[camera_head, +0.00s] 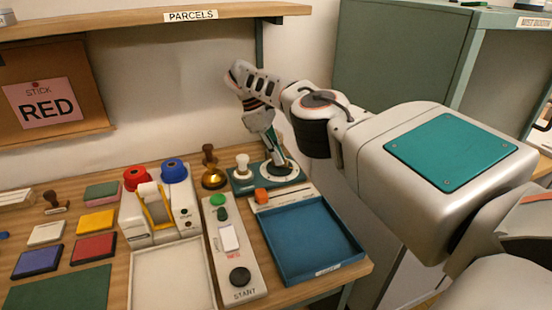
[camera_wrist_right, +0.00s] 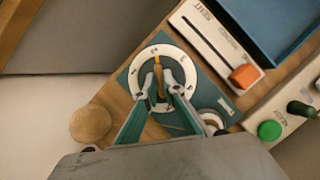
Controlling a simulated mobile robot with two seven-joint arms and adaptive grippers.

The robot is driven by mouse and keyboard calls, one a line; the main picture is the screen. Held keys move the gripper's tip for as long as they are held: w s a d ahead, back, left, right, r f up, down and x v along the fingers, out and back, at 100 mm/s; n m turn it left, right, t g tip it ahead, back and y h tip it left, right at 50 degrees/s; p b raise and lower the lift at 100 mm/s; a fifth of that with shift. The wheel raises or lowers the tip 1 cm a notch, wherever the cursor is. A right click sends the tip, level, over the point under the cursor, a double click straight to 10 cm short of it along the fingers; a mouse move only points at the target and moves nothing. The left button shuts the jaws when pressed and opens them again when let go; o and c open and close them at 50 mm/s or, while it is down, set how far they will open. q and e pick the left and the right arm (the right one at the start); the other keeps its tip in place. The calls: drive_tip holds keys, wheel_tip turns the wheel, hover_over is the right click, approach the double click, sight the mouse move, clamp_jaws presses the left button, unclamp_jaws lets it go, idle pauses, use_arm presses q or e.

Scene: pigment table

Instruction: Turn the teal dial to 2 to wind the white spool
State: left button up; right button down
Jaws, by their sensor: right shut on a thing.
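The teal dial's base plate (camera_head: 243,184) lies at the back of the table; it also shows in the wrist view (camera_wrist_right: 212,96). On it is a white marked ring (camera_wrist_right: 182,62) around the dial's middle. An ochre pointer (camera_wrist_right: 157,65) points toward the top of the ring in the wrist view; the marks are too small to read surely. My right gripper (camera_wrist_right: 162,88) reaches down and is shut on the dial's knob, which its fingers partly hide. In the head view the gripper (camera_head: 274,158) hides the dial's middle. The white spool (camera_head: 242,162) stands upright left of the dial.
An orange block (camera_head: 261,196) sits on the slotted strip in front, before a blue tray (camera_head: 305,240). A panel with a green button (camera_head: 217,200) is nearby. A PARCELS shelf (camera_head: 150,20) hangs above.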

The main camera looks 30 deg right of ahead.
use_arm(q)
drive_tip(key=shift+s+d, duration=0.1)
drive_tip(key=shift+d, duration=0.05)
use_arm(e)
drive_tip(key=c, duration=2.2)
unclamp_jaws()
use_arm(q)
drive_tip(key=shift+s+f, duration=0.1)
use_arm(e)
drive_tip(key=shift+o, duration=0.2)
use_arm(q)
drive_tip(key=shift+s+f, duration=0.1)
